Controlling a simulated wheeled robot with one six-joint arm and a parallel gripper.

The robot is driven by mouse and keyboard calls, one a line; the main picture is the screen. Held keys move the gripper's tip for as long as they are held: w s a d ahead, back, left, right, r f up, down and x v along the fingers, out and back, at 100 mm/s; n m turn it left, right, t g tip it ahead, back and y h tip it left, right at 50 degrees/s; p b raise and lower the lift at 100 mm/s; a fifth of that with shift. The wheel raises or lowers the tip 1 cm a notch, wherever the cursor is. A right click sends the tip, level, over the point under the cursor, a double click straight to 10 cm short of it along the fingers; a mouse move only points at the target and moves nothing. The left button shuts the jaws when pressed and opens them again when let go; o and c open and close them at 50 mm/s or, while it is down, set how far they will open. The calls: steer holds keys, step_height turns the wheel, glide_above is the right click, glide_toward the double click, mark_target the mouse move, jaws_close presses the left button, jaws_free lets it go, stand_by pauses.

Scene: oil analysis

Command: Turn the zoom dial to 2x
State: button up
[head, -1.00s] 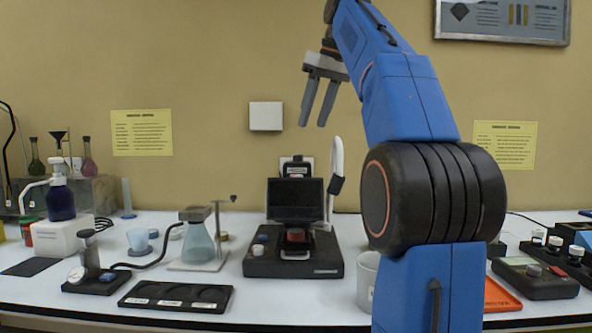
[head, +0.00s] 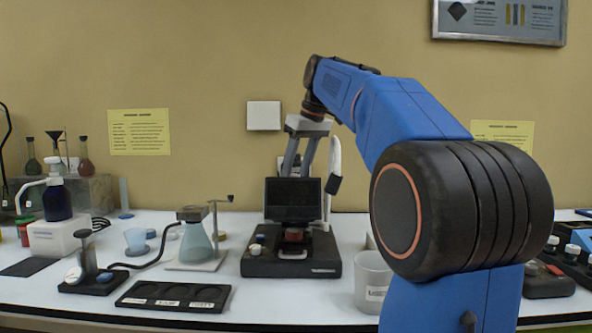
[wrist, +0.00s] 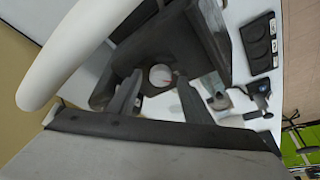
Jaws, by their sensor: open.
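A black viewer (head: 290,262) with a dark screen (head: 293,199) stands at the middle of the bench. My gripper (head: 296,174) points down behind the top of the screen, with its two fingers spread. In the wrist view, a round pale dial face with a red mark (wrist: 161,76) shows between the two fingertips of my gripper (wrist: 154,82); it looks like the zoom dial. Its markings are too small to read. I cannot tell whether the fingers touch it. In the head view the dial is hidden behind the screen and fingers.
A white curved tube (head: 335,160) rises close to the right of my gripper and looms large in the wrist view (wrist: 75,45). A flask on a stand (head: 195,240) is left of the viewer, and a white beaker (head: 372,280) is right. A black tray (head: 175,296) lies in front.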

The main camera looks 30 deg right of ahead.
steer(key=shift+w+f, duration=0.1)
steer(key=shift+f, duration=0.2)
steer(key=shift+c, duration=0.7)
steer(key=c, duration=0.9)
steer(key=shift+a, duration=0.1)
steer(key=m+h, duration=0.1)
steer(key=m, duration=0.3)
steer(key=shift+a+m+h, duration=0.15)
steer(key=shift+m+h, duration=0.15)
steer(key=shift+h, duration=0.1)
steer(key=m+h, duration=0.1)
steer(key=m, duration=0.1)
steer(key=m+g, duration=0.1)
steer(key=m, duration=0.2)
steer(key=shift+w+a+h, duration=0.1)
steer(key=shift+h, duration=0.3)
